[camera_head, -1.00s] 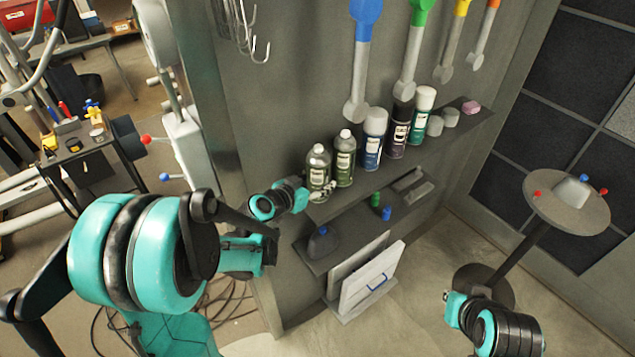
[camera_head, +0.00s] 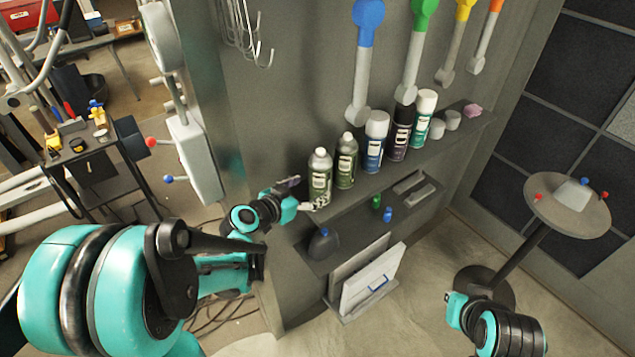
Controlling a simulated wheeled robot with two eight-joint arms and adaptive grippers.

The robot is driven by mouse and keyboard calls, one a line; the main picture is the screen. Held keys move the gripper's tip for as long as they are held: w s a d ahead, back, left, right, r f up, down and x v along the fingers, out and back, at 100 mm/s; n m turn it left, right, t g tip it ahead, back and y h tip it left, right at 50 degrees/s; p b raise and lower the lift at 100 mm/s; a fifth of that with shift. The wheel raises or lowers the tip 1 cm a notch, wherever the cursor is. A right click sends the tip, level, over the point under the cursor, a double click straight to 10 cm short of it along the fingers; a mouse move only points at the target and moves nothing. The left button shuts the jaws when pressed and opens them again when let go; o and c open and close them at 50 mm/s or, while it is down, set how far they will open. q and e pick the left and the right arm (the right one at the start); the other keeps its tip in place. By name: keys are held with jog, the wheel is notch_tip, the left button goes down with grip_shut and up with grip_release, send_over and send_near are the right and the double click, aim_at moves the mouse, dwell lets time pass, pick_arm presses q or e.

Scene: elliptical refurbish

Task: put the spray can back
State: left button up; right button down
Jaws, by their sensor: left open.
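Several spray cans stand upright in a row on the upper shelf of the grey wall unit. The leftmost one, a grey-green spray can with a pale label (camera_head: 320,176), stands near the shelf's left end. My left gripper (camera_head: 298,194) is open and empty, just left of this can's lower part and apart from it or nearly so. A similar green can (camera_head: 346,162), a blue can (camera_head: 375,143), a dark purple can (camera_head: 399,135) and a teal can with a white cap (camera_head: 422,118) follow to the right. My right arm shows at the bottom right, its fingers hidden.
The shelf (camera_head: 440,153) also bears grey cylinders and a pink block (camera_head: 473,111). A lower shelf holds a dark jug (camera_head: 323,243) and small green and blue bottles. A round table (camera_head: 567,214) stands at right.

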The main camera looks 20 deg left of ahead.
pick_arm(q)
jog(key=s+d+r+n+g+y+p, duration=0.1)
jog(key=s+n+g+y, duration=0.3)
jog(key=s, duration=1.7)
jog(key=shift+d+r+g+y, duration=0.3)
jog(key=shift+d+g, duration=0.1)
jog(key=shift+g, duration=0.5)
notch_tip(320, 180, down, 10)
jog(key=b, duration=1)
